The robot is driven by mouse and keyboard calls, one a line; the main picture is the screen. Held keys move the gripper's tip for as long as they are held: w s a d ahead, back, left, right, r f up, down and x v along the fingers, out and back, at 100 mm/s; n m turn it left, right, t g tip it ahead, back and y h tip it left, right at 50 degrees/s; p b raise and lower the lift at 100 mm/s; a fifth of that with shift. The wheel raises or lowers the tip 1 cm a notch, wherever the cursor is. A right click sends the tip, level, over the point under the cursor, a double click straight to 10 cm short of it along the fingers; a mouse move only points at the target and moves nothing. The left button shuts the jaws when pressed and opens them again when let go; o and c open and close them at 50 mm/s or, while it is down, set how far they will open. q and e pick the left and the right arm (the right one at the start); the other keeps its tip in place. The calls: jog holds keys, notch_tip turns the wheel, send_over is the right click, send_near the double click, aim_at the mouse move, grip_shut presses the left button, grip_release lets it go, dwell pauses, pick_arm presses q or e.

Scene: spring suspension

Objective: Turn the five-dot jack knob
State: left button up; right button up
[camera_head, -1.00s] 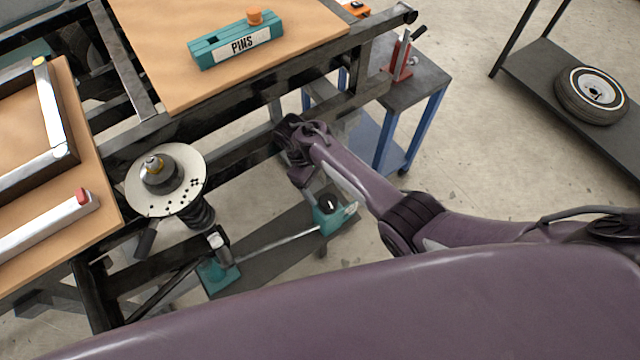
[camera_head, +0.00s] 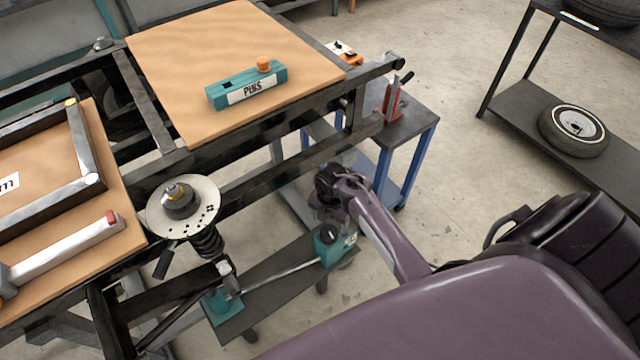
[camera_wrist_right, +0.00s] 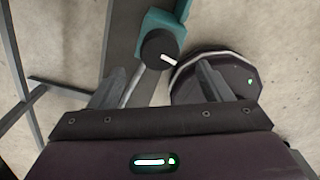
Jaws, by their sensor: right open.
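The black jack knob (camera_head: 329,234) with a white mark sits on a teal block (camera_head: 325,250) at the right end of a dark beam (camera_head: 268,285). In the right wrist view the knob (camera_wrist_right: 161,49) shows its white line, on the teal block (camera_wrist_right: 163,22). I cannot make out five dots on it. My right gripper (camera_head: 328,212) is open above the knob, beside the block. In the right wrist view its fingers (camera_wrist_right: 160,72) stand apart, with the knob between and beyond them; no contact shows. My left gripper is not in view.
A spring strut with a perforated pale disc (camera_head: 206,228) stands left of the beam. A workbench with a teal PINS box (camera_head: 247,86) is behind. A blue-legged stand (camera_head: 412,122) with a red clamp is behind the gripper. A tyre shelf (camera_head: 515,105) is at right. Open floor lies between.

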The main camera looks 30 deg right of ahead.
aim_at(329, 231)
notch_tip(329, 231, down, 2)
jog(key=shift+f, duration=0.25)
notch_tip(329, 231, down, 4)
jog(key=shift+w+r+b, duration=0.1)
jog(key=shift+b, duration=0.3)
jog(key=shift+f, duration=0.65)
jog(key=c, duration=1)
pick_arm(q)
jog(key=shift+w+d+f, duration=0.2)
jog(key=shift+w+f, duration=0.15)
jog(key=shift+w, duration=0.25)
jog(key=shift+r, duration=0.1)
pick_arm(e)
jog(key=shift+m, duration=0.3)
